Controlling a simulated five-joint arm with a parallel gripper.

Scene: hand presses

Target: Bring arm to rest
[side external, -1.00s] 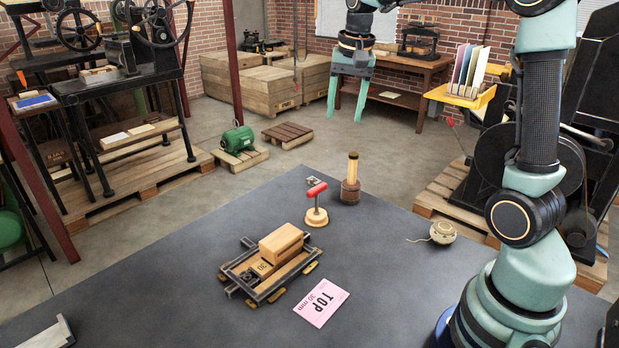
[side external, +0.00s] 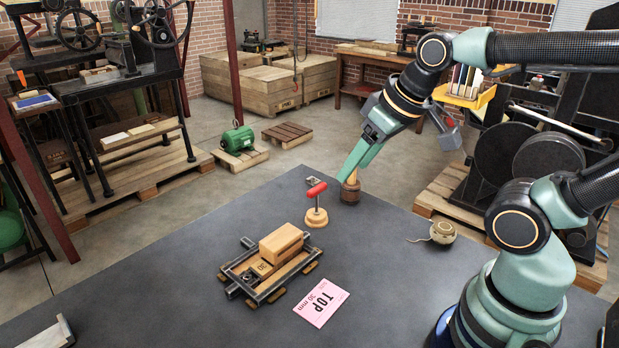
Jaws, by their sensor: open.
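My gripper (side external: 347,177) is seen edge-on in the side external view, pointing down and to the left. Its jaws are open, and nothing shows between them. Its tips appear in front of the upper part of a wooden cylinder with a dark brown base (side external: 352,191) at the back of the dark table (side external: 180,280). I cannot tell whether they touch it. My arm is bent, with its upper link reaching out of the picture at right.
A red-handled stamp (side external: 316,205) stands left of the cylinder. A string ball (side external: 443,232) lies at right. The table's left front is mostly clear.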

